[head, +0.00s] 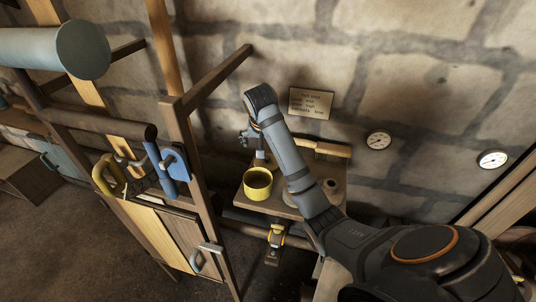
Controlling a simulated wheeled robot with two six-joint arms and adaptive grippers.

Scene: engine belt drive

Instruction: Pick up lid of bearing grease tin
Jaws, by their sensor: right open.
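A yellow round tin (257,184), open at the top, stands on the small wooden shelf (238,203) by the stone wall. I cannot tell which thing is its lid. A pale round shape (290,199) lies to the right of the tin, partly hidden by my right forearm. My right gripper (260,159) is small in the picture, open, just behind and above the tin, and looks empty. My left gripper is out of view.
A wooden-handled brush or similar tool (325,148) lies at the shelf's back. A small round container (330,186) stands right of my forearm. A wooden post (188,150) and hanging tools (172,170) stand left. Gauges (378,141) are on the wall.

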